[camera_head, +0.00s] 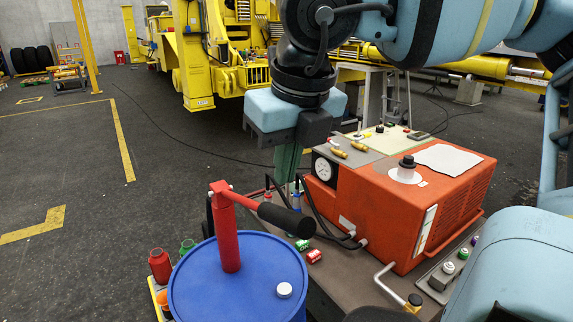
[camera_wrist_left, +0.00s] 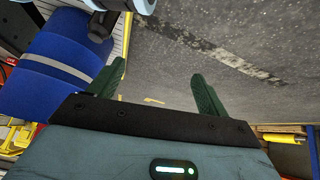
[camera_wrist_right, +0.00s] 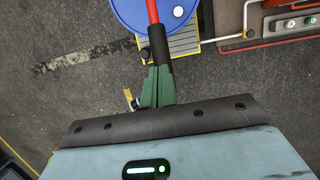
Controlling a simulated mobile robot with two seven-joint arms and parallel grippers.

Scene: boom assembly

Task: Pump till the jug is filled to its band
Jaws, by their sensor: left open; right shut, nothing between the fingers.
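A blue drum (camera_head: 235,285) stands at the bottom of the head view, with a red hand pump (camera_head: 226,230) on its top. The pump's red lever slants down to the right and ends in a black grip (camera_head: 287,216). My right gripper (camera_head: 288,180) points down just above the black grip. Its green fingers are shut and empty; they also show in the right wrist view (camera_wrist_right: 157,75), close to the grip, and I cannot tell whether they touch it. My left gripper (camera_wrist_left: 155,88) is open and empty, with a blue drum (camera_wrist_left: 55,75) at its left. I cannot make out the jug or its band.
An orange machine (camera_head: 400,205) with a gauge stands on a dark bench right of the drum. Black hoses and small red and green parts lie between them. Red and green bottles (camera_head: 160,266) stand left of the drum. The floor (camera_head: 80,170) at left is largely clear.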

